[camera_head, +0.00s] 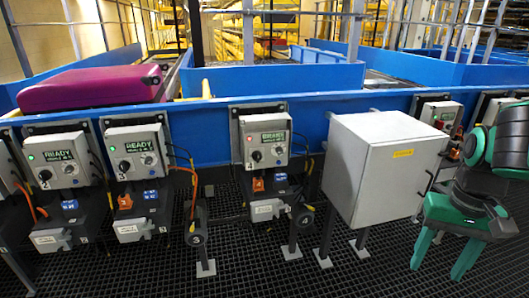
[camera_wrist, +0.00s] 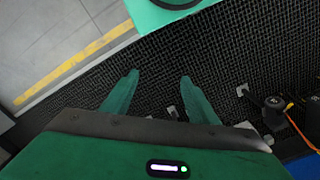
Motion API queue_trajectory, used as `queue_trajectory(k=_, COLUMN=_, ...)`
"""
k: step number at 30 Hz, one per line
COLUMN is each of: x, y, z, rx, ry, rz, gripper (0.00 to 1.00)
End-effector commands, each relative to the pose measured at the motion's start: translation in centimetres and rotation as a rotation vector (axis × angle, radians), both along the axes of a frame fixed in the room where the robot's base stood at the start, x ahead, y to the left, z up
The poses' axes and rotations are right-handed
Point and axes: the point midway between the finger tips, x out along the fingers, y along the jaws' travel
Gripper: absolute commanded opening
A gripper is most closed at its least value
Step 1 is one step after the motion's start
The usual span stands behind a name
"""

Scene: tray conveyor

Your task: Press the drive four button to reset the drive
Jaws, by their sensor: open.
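The drive four box (camera_head: 264,139) is a light grey control box marked 4, fixed to the blue conveyor side near the picture's middle. Its display shows reddish text too small to read, and a small red light shows at its left. A black knob and small round controls sit on its face; I cannot tell exactly which is the reset button. My green gripper (camera_head: 440,262) hangs at the far right, fingers pointing down, apart from drive four. In the wrist view my gripper (camera_wrist: 159,79) is open and empty above the dark grating. Drive four does not show there.
A large grey cabinet (camera_head: 385,165) stands between drive four and my gripper. Drive boxes 3 (camera_head: 138,150) and 2 (camera_head: 56,160), to the left, show green READY displays. A magenta suitcase (camera_head: 88,87) lies on the conveyor.

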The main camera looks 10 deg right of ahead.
Motion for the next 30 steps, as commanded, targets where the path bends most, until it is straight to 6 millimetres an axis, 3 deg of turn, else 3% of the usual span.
queue_trajectory(k=10, x=0.0, y=0.0, z=0.0, rx=0.0, ry=0.0, rz=0.0, gripper=0.54)
queue_trajectory(k=17, x=0.0, y=0.0, z=0.0, rx=0.0, ry=0.0, rz=0.0, gripper=0.0)
queue_trajectory(k=30, x=0.0, y=0.0, z=0.0, rx=0.0, ry=0.0, rz=0.0, gripper=0.0)
